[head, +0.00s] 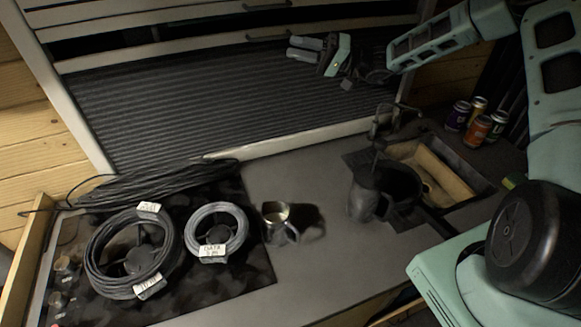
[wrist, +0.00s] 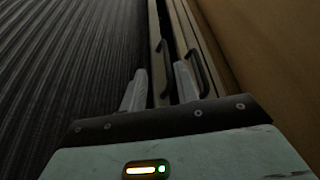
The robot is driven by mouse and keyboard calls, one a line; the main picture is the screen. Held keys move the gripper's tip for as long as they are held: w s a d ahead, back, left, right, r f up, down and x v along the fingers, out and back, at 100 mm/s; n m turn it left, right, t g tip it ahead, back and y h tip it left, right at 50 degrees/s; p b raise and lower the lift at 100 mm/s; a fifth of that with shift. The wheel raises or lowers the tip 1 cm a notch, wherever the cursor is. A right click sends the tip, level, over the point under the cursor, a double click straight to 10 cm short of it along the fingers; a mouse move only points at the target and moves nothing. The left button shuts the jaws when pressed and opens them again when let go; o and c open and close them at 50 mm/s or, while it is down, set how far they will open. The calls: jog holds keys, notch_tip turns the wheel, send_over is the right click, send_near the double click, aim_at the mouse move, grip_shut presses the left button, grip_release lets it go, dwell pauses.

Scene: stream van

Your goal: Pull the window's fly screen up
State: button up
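The window (head: 66,98) has a pale frame at the back, with a dark ribbed sheet (head: 190,100) across its lower part. Pale horizontal bars cross above the sheet. A dark handle (head: 268,37) sits on the lower bar, and another handle (head: 266,7) is higher. I cannot tell which part is the fly screen. My gripper (head: 291,48) is open, its fingers pointing left, near the lower handle. In the wrist view, one dark handle (wrist: 164,75) shows between and beyond the fingertips (wrist: 160,78). A second handle (wrist: 197,72) is right of the right finger. Contact is not clear.
A sink (head: 440,175) and several cans (head: 477,130) stand at the right. The space in front of the sheet is clear.

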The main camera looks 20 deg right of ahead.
aim_at(270, 43)
jog(key=f+b+v, duration=0.1)
jog(key=b+v, duration=0.4)
jog(key=v, duration=0.7)
notch_tip(270, 43, up, 6)
jog(key=a+m+h, duration=0.2)
jog(key=m+h, duration=0.1)
jog(key=m, duration=0.6)
jog(key=p+x, duration=0.3)
jog(key=x, duration=0.5)
jog(key=p+x, duration=0.4)
jog(key=x, duration=0.5)
jog(key=shift+s+f, duration=0.2)
jog(key=shift+f, duration=0.05)
notch_tip(270, 43, down, 13)
jog(key=f+b+v, duration=0.1)
jog(key=b+v, duration=0.7)
jog(key=v, duration=0.9)
jog(key=s+a+f+n+g+h+b, duration=0.2)
jog(key=s+a+f+g+b, duration=0.1)
jog(key=s+a, duration=0.4)
jog(key=s+a+f+n+g+h+b, duration=0.2)
jog(key=s+a+g, duration=0.4)
jog(key=a, duration=0.5)
jog(key=s+n+h+b, duration=0.1)
jog(key=b, duration=0.1)
jog(key=shift+a+f+b, duration=0.2)
jog(key=shift+f+b, duration=0.15)
